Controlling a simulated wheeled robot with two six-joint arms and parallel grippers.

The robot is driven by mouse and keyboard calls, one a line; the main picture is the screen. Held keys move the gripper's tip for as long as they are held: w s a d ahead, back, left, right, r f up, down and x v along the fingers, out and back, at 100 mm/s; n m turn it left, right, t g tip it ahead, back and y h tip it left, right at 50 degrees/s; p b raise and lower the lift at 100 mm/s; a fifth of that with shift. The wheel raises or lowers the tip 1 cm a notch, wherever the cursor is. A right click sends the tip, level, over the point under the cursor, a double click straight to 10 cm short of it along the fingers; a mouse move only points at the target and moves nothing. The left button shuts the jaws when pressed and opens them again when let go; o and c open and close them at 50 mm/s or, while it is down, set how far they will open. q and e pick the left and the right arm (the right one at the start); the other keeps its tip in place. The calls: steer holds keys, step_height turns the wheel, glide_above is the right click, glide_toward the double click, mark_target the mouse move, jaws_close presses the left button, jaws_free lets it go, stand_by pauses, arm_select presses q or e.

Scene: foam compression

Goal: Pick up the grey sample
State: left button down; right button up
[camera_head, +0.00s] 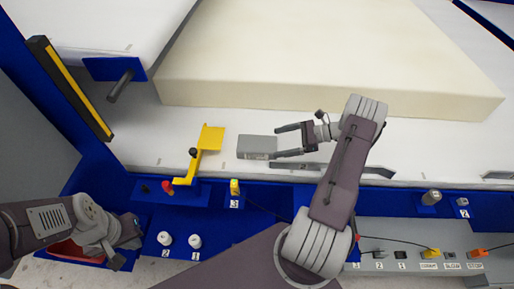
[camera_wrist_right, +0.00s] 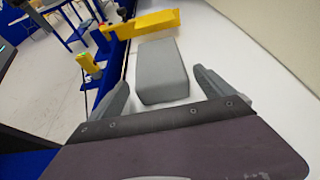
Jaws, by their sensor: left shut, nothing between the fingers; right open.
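The grey sample (camera_head: 257,147) is a small grey block lying on the white table surface, in front of the large cream foam slab. My right gripper (camera_head: 277,141) is open just to the right of the sample, its two fingers pointing left toward it. In the right wrist view, the grey sample (camera_wrist_right: 161,72) lies ahead of the open fingers, near the gap between the tips (camera_wrist_right: 160,83). I cannot tell whether the tips touch it. My left gripper (camera_head: 113,248) is shut and empty at the lower left, away from the sample.
A large cream foam slab (camera_head: 330,60) fills the back of the table. A yellow lever (camera_head: 208,140) stands just left of the sample; it also shows in the wrist view (camera_wrist_right: 142,24). A grey bar handle (camera_head: 330,168) lies along the front edge. Blue panels with buttons run along the front.

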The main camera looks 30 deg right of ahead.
mark_target(257, 146)
steer(key=x, duration=0.9)
steer(key=shift+w+a+f, duration=0.1)
steer(key=shift+w+a, duration=0.05)
steer(key=shift+a, duration=0.15)
steer(key=c, duration=1.1)
step_height(257, 146, up, 4)
steer(key=shift+d+r+p, duration=0.1)
steer(key=shift+p, duration=0.25)
steer(key=s+r, duration=0.2)
steer(key=s, duration=0.2)
steer(key=s+d+r, duration=0.1)
steer(key=s+r, duration=0.1)
steer(key=s, duration=0.1)
steer(key=s+d+r, duration=0.1)
steer(key=s+r, duration=0.1)
steer(key=s, duration=0.2)
steer(key=shift+s+r+p, duration=0.3)
steer(key=shift+s+r, duration=0.05)
steer(key=shift+r, duration=0.05)
